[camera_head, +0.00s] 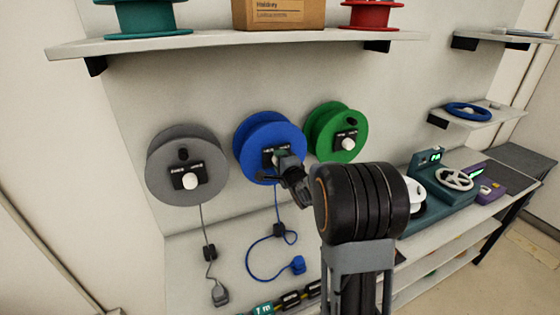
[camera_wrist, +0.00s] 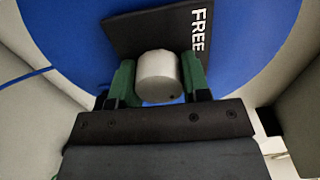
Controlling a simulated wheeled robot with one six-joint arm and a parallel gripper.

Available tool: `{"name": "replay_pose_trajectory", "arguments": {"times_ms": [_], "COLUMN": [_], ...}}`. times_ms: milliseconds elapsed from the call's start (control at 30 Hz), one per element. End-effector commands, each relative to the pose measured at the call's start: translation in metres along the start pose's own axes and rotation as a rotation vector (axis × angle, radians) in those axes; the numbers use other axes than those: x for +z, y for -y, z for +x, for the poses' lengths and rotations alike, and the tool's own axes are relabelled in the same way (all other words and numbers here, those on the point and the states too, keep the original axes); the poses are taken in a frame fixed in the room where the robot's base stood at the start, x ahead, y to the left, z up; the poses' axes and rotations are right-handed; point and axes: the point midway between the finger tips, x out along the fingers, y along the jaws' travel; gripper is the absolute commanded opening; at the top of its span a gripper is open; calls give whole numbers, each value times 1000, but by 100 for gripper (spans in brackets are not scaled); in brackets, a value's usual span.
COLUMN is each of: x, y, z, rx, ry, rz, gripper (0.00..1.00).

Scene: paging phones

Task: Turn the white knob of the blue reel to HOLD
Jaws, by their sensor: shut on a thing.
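The blue reel (camera_head: 266,138) hangs on the wall between a grey reel and a green reel. Its black label plate (camera_wrist: 140,30) shows the word FREE at the right in the wrist view; the rest of the lettering is hidden or unreadable. The white knob (camera_wrist: 158,75) sits in front of the plate, with a small dark mark near its lower right. My gripper (camera_wrist: 158,82) has its green fingers on both sides of the knob, shut on it. In the head view my gripper (camera_head: 281,160) covers much of the plate and the knob.
The grey reel (camera_head: 160,165) and green reel (camera_head: 320,120) flank the blue one, each with a white knob. A blue cord with a plug (camera_head: 298,265) hangs below onto the bench. A shelf (camera_head: 220,42) runs above. Teal equipment (camera_head: 445,205) stands on the bench at right.

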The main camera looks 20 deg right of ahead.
Motion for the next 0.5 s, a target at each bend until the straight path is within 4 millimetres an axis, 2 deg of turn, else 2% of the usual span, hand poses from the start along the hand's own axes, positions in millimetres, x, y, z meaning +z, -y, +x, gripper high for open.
{"name": "replay_pose_trajectory", "arguments": {"times_ms": [167, 200, 433, 500], "x": [0, 0, 0, 0], "y": [0, 0, 0, 0], "z": [0, 0, 0, 0], "rx": [0, 0, 0, 0], "ry": [0, 0, 0, 0], "rz": [2, 2, 1, 0], "gripper": [19, 47, 68, 68]}}
